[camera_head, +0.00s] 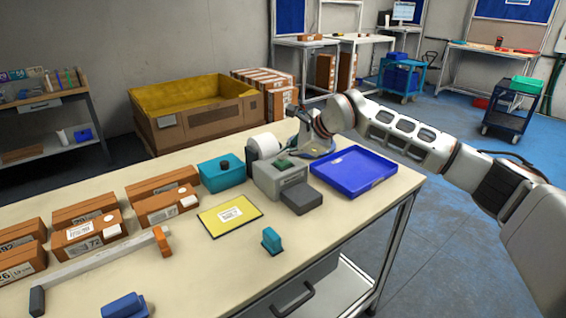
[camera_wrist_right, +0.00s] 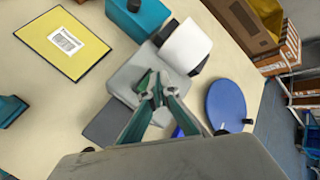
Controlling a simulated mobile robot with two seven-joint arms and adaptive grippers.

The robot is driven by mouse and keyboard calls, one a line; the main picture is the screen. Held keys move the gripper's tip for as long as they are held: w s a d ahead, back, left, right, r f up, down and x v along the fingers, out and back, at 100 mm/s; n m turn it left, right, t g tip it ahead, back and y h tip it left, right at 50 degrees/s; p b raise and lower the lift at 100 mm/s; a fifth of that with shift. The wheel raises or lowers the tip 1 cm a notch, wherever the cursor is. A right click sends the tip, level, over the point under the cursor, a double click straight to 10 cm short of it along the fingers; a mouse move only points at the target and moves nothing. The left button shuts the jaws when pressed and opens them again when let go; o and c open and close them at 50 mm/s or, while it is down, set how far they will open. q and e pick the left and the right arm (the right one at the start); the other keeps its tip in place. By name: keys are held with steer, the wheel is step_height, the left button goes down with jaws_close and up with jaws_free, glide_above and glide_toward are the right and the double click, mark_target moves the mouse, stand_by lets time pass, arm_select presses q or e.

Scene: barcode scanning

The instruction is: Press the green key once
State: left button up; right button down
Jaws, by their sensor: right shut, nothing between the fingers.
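The green key (camera_head: 285,163) shows as a small dark green patch on top of a grey box-shaped device (camera_head: 281,178) near the table's middle. In the right wrist view the device (camera_wrist_right: 135,80) lies below my fingers, which cover the key's area. My right gripper (camera_head: 294,150) reaches down from the right over the device's far side. Its fingertips (camera_wrist_right: 155,95) are together with nothing between them, close above the device's top. I cannot tell whether they touch the key. My left gripper is in neither view.
A white roll (camera_head: 264,146) and a teal box (camera_head: 222,172) stand left of the device. A blue tray (camera_head: 353,172) lies right of it, and a dark grey block (camera_head: 301,198) in front. A yellow sheet (camera_head: 229,215) and several brown cartons (camera_head: 95,233) lie further left.

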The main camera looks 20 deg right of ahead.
mark_target(285, 163)
steer(key=shift+f, duration=0.75)
stand_by(0.7)
steer(key=shift+r+p, duration=0.55)
steer(key=shift+r, duration=0.65)
steer(key=shift+r+p, duration=1.7)
steer(key=shift+r, duration=0.85)
steer(key=shift+f, duration=0.1)
